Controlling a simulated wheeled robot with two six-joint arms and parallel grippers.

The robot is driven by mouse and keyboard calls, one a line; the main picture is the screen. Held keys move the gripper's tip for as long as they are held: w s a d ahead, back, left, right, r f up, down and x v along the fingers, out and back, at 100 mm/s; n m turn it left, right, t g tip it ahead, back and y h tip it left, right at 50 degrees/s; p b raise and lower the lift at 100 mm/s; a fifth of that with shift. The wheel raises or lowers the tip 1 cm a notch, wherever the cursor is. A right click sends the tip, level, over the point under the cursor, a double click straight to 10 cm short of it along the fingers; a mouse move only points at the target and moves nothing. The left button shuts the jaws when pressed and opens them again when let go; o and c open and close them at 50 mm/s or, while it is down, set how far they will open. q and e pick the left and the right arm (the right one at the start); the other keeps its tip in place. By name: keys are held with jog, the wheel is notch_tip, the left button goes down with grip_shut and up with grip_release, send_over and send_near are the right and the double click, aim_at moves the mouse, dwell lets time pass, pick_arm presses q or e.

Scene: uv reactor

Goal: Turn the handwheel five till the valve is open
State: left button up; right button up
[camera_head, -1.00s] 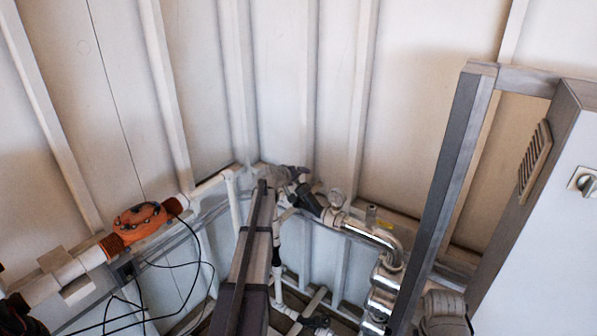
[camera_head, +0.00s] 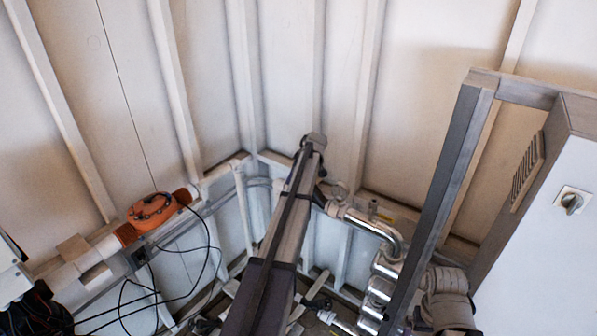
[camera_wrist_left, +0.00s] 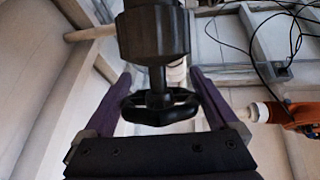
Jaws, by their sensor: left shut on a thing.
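A black handwheel (camera_wrist_left: 150,112) with open spokes sits on a short stem under a thick dark valve body (camera_wrist_left: 153,32) in the left wrist view. My left gripper (camera_wrist_left: 160,80) has its two purple fingers on either side of the wheel and is shut on it. No number shows on the wheel. In the head view my arm (camera_head: 285,220) reaches up the middle to the corner of the room and hides the wheel and my left gripper. How far the valve is turned cannot be told. My right gripper is not in view.
An orange pipe fitting (camera_head: 152,211) with loose black cables stands at the left. Shiny metal pipes (camera_head: 370,223) run just right of my arm. A grey upright frame (camera_head: 450,180) and a white cabinet (camera_head: 545,245) close off the right side.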

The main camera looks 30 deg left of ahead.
pick_arm(q)
jog(key=shift+s+n+g, duration=0.25)
jog(key=shift+n+g, duration=0.25)
jog(key=shift+g, duration=0.6)
jog(key=shift+s+f, duration=0.1)
jog(key=o, duration=1)
jog(key=shift+d+r+p, duration=0.2)
jog(key=shift+r+p, duration=0.35)
jog(key=shift+p, duration=0.05)
jog(key=p+v, duration=0.6)
jog(key=shift+d+r, duration=0.3)
jog(key=shift+f, duration=0.2)
